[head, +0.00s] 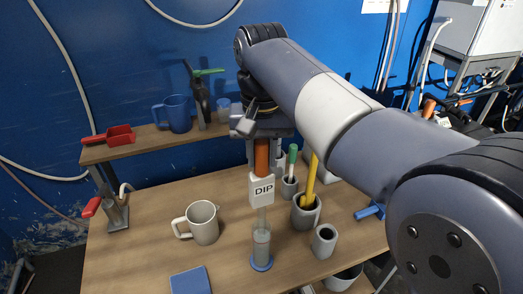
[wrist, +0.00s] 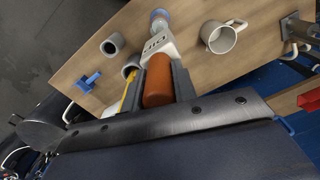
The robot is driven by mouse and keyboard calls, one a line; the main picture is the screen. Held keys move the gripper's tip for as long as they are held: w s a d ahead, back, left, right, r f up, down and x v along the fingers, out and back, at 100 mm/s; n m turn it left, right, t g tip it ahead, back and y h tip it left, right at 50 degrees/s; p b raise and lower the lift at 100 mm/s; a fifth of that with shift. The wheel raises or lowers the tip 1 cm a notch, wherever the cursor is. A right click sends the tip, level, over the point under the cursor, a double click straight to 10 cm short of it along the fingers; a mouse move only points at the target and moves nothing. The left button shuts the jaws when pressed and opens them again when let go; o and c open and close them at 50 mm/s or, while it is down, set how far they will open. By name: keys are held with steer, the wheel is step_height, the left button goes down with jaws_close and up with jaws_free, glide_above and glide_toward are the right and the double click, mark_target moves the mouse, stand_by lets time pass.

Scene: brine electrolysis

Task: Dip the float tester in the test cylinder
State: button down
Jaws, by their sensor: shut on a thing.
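My gripper (head: 262,148) is shut on the orange handle of the float tester (head: 262,160), which hangs about upright over the table. In the wrist view the orange handle (wrist: 158,82) lies between both jaws (wrist: 160,72). The test cylinder (head: 261,240) is a clear tube with greyish contents on a blue foot, standing directly below the handle. A white plate marked DIP (head: 262,189) sits between handle and cylinder and hides the tester's lower part. I cannot tell how deep the tester reaches into the cylinder. The cylinder's foot (wrist: 158,14) shows beyond the plate in the wrist view.
A beige mug (head: 203,223) stands left of the cylinder. Grey cups (head: 325,241) stand to the right, one holding a yellow tool (head: 309,180). A blue block (head: 189,281) lies in front. A raised shelf (head: 155,144) carries a blue jug (head: 174,113) and red scoop (head: 108,135).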

mark_target(261, 167)
steer(key=shift+f+b, duration=0.95)
steer(key=shift+f, duration=0.8)
stand_by(1.2)
